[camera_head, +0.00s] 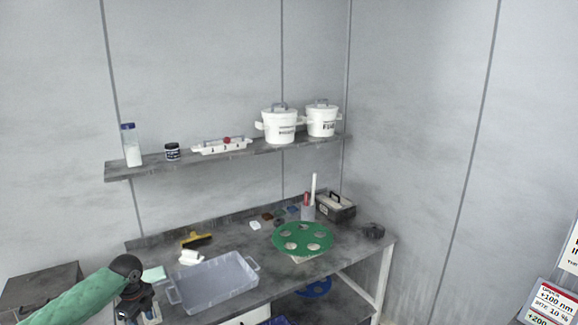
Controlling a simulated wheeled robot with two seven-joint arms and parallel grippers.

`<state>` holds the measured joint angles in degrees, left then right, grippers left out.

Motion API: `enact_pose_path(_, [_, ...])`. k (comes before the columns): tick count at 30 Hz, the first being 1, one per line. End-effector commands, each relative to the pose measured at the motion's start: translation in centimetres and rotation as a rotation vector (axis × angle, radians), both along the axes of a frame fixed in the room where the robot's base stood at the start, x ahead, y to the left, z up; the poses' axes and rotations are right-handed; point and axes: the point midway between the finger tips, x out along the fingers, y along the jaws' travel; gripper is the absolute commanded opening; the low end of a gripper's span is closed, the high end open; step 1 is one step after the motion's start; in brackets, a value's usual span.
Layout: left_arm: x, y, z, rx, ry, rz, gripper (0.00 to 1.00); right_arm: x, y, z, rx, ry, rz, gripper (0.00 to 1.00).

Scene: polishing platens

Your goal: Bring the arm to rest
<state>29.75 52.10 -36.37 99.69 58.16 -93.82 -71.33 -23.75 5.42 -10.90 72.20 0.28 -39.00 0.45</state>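My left arm, in a green sleeve, comes in at the lower left. Its dark gripper (139,310) is at the bottom edge, over the table's front left, just left of the grey tray. The fingers are small and partly cut off by the picture edge, so I cannot tell if they are open or shut. My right gripper is not in view.
The table (235,249) carries a grey tray (258,292), a green disc with round inserts (302,228), a yellow-edged brush (197,239) and a dark toolbox (336,206). A wall shelf (188,160) above holds two white pots (279,128) (321,122) and a bottle (132,150).

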Motion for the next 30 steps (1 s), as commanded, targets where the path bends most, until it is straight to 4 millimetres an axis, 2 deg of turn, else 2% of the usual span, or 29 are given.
enact_pose_path(4, [0.0, -1.0, -2.4, -0.014, -0.01, 0.045, 0.45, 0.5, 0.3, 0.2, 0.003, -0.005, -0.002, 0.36])
enact_pose_path(10, [-0.2, -2.6, -6.3, -0.036, -0.032, 0.131, 0.45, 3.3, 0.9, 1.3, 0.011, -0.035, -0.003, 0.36])
enact_pose_path(14, [-0.7, -4.1, -9.9, -0.056, -0.049, 0.21, 0.45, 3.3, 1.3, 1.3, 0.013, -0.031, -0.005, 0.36])
enact_pose_path(19, [-2.4, -6.8, -17.0, -0.096, -0.071, 0.373, 0.45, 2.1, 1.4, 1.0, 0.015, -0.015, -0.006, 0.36])
enact_pose_path(23, [-4.7, -9.1, -23.1, -0.126, -0.087, 0.522, 0.45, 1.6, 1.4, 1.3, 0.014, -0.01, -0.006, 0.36])
enact_pose_path(26, [-7.0, -10.7, -27.6, -0.147, -0.094, 0.637, 0.45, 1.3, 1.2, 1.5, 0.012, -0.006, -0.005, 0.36])
enact_pose_path(30, [-11.0, -12.9, -33.7, -0.17, -0.1, 0.799, 0.45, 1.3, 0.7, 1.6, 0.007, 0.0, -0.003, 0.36])
